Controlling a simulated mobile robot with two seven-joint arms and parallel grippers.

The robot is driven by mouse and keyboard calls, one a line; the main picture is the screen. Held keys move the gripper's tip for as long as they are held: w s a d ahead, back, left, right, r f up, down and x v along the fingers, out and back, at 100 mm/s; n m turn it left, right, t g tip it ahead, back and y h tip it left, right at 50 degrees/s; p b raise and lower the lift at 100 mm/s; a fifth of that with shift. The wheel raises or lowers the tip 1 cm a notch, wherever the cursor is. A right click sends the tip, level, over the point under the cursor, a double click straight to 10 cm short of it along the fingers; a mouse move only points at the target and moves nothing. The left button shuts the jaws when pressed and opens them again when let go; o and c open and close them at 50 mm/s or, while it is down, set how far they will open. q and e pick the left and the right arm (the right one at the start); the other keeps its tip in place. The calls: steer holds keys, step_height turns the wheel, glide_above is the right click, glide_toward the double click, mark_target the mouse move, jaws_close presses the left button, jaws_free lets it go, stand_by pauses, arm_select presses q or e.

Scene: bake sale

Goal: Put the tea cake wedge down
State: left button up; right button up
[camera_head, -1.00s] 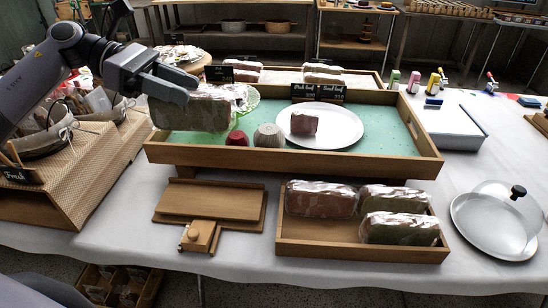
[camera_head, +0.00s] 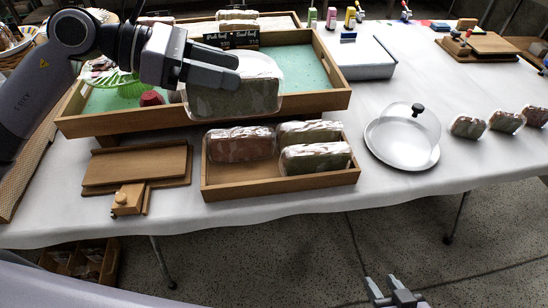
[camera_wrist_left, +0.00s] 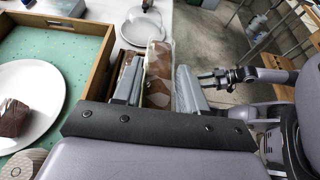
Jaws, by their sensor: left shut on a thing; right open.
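My left gripper (camera_head: 212,68) is shut on a wrapped, mottled green-brown cake piece, the tea cake wedge (camera_head: 235,98). It holds the wedge up in front of the white plate, above the front wall of the green-lined tray (camera_head: 115,124). In the left wrist view the wedge (camera_wrist_left: 158,72) sits between the two fingers. A low wooden crate (camera_head: 280,187) stands nearer, below and right of the wedge, with three wrapped cakes: a reddish-brown one (camera_head: 240,145) at left and two greenish ones (camera_head: 310,131) at right. My right gripper (camera_head: 396,292) is open and empty, low beyond the table's front edge.
A wooden board (camera_head: 135,168) lies left of the crate. A silver dish with a clear dome (camera_head: 402,142) stands at right, with wrapped pieces (camera_head: 505,122) further right. In the left wrist view a brown slice (camera_wrist_left: 14,118) rests on the plate (camera_wrist_left: 40,82). White cloth is bare around the dish.

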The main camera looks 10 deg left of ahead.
arm_select(q)
steer(key=shift+f+b, duration=0.6)
steer(key=shift+f, duration=9.15)
steer(key=shift+f, duration=0.15)
steer(key=o, duration=0.7)
